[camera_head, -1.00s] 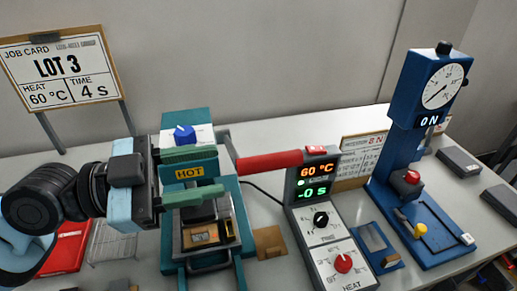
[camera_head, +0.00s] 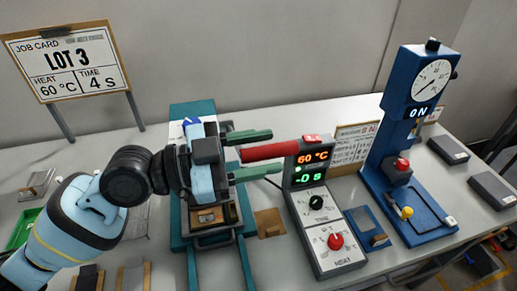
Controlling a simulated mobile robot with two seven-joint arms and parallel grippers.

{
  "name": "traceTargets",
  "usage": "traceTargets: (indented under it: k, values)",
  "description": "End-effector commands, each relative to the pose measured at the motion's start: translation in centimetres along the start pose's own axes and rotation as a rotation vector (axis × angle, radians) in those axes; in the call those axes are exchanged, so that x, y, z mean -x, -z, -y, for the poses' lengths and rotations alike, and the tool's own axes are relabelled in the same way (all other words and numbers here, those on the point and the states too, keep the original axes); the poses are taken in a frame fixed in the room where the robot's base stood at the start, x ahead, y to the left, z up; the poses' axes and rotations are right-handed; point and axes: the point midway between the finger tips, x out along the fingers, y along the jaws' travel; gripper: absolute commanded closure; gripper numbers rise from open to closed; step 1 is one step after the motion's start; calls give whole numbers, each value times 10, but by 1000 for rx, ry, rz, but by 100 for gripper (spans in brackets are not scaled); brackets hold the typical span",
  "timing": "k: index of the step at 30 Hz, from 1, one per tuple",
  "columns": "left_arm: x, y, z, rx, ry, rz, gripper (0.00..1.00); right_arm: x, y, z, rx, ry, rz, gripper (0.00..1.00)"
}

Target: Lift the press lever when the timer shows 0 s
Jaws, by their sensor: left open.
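The press (camera_head: 184,107) is a teal frame on the table, left of centre, largely hidden behind my left arm. Its lever has a red handle (camera_head: 270,152) that points right, roughly level. My left gripper (camera_head: 276,151) is open; its two green fingers appear above and below the red handle, and I cannot tell whether they touch it. The timer box (camera_head: 311,167) shows 60 °C in orange and what looks like -0 s in green. A framed piece (camera_head: 209,216) sits low in the press. My right gripper is not in view.
A job card (camera_head: 70,68) reads LOT 3, 60 °C, 4 s. A blue force gauge stand (camera_head: 402,150) reading 0 N stands at right. A small blue plate (camera_head: 367,228) and a brown pad (camera_head: 269,222) lie nearby. Grey blocks (camera_head: 492,190) lie far right.

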Motion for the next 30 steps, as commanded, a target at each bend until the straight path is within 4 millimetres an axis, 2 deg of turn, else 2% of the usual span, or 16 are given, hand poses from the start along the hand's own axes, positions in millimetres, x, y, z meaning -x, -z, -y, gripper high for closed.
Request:
traceTargets:
  k: [3,13,20,30]
  values:
    - [0,-1,0,1,0,1,58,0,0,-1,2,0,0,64]
    - [0,-1,-1,3,-3,2,100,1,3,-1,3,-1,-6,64]
    - [0,-2,-1,10,-5,4,100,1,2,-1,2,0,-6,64]
    - [-3,1,14,49,-4,2,100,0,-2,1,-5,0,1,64]
